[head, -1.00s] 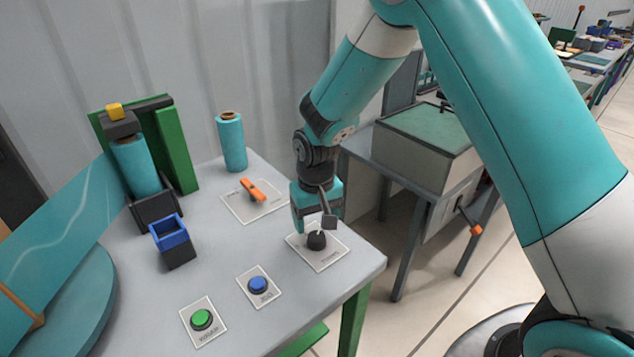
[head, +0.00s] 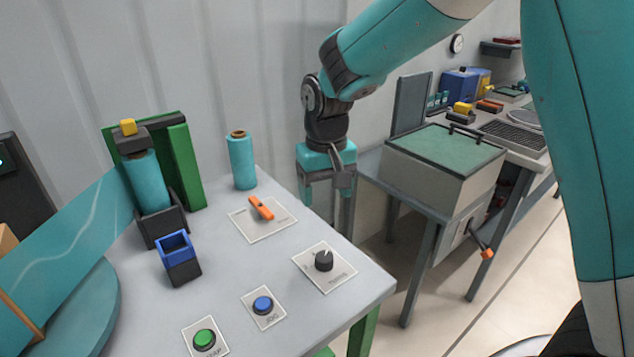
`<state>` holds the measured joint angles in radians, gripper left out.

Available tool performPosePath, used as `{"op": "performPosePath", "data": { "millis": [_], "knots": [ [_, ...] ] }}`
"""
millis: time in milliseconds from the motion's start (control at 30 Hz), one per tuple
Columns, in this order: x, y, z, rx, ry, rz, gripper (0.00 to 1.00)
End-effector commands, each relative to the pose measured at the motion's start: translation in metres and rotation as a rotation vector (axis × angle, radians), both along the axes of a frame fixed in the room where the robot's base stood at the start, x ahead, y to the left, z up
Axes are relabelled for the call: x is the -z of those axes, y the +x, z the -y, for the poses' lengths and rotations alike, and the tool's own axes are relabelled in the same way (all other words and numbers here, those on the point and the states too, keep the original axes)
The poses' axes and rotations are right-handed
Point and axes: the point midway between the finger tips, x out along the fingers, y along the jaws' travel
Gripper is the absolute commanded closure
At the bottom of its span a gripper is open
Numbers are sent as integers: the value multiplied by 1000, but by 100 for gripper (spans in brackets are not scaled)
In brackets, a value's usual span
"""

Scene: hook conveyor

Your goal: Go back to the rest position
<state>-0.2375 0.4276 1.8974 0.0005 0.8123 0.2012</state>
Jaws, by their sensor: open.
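My gripper (head: 325,200) hangs with its fingers pointing down, above and behind the black knob (head: 323,261) on its white plate, near the right side of the grey table (head: 225,270). It is open and holds nothing. It is clear of the knob, and the knob now shows fully.
On the table are a green button (head: 204,340), a blue button (head: 263,305), an orange switch (head: 261,208), a teal cylinder (head: 242,161) and a small blue bin (head: 175,247). A green-topped box (head: 445,165) stands on a stand to the right.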

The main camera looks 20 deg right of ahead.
Motion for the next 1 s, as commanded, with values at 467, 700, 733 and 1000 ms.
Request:
{"op": "performPosePath", "data": {
  "millis": [467,700,733,1000],
  "knots": [
    [-59,-113,-26,-278,170,48,29],
    [-77,-219,-42,-511,312,91,29],
    [-77,-227,-43,-529,323,95,29],
    [-77,-249,-45,-578,353,102,29]
  ]
}}
